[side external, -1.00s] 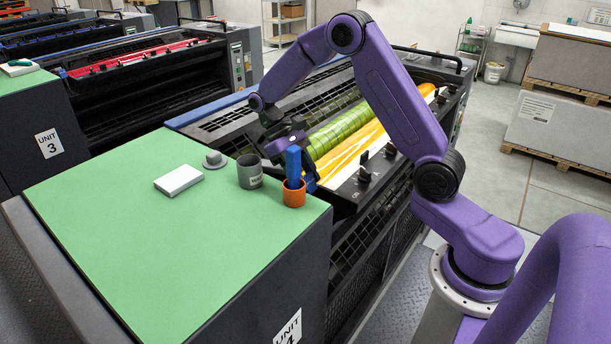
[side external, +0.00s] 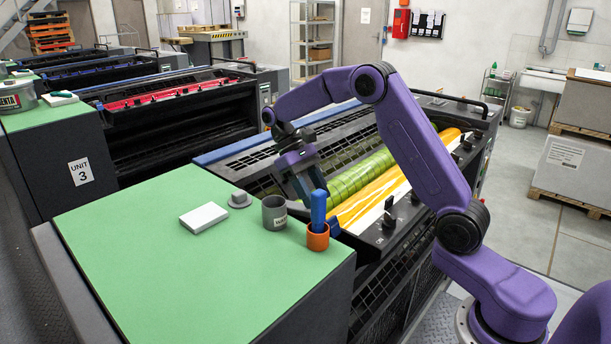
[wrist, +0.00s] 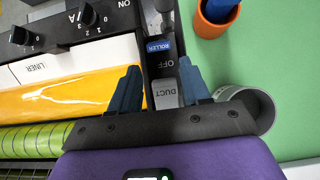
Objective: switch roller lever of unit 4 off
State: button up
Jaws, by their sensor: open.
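The roller lever (wrist: 158,47) is blue with the word ROLLER and shows in the wrist view just beyond my fingertips. Letters that look like OFF show below it; I cannot tell its on or off position. The grey duct lever (wrist: 165,97) lies between my fingers. My gripper (wrist: 160,77) is open and empty, and its fingers point down over the lever panel. In the side view my gripper (side external: 300,190) is over the near end of the unit with the green top, behind the orange cup. A dark blue part beside that cup (side external: 335,227) may be the roller lever.
The orange cup (side external: 317,240) holds a blue-handled tool (side external: 318,207). A grey cup (side external: 274,213) stands beside it, close to one finger in the wrist view. A white block (side external: 204,216) and a grey knob-like piece (side external: 239,199) lie on the green top (side external: 180,270).

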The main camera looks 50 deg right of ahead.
jog(key=shift+v, duration=2.35)
jog(key=shift+a, duration=0.1)
jog(key=shift+s+a+r+t, duration=0.1)
jog(key=shift+a+r+t, duration=0.05)
jog(key=shift+a+t, duration=0.2)
jog(key=s+a+r+n+t, duration=0.2)
jog(key=s+a+n+t, duration=0.1)
jog(key=s+a+t, duration=0.25)
jog(key=s+a+r+n+t, duration=0.3)
jog(key=s+a+t, duration=0.1)
jog(key=a, duration=0.3)
jog(key=s+d+f+n+g, duration=0.1)
jog(key=s+f+n, duration=0.1)
jog(key=s, duration=0.5)
jog(key=s+d+f+n, duration=0.2)
jog(key=s+f, duration=0.1)
jog(key=s, duration=0.4)
jog(key=s+d+f+n+g, duration=0.1)
jog(key=s+d+f+n, duration=0.1)
jog(key=s, duration=0.6)
jog(key=shift+d+f+n+g, duration=0.25)
jog(key=shift+f+n+g, duration=0.05)
jog(key=shift+f, duration=0.55)
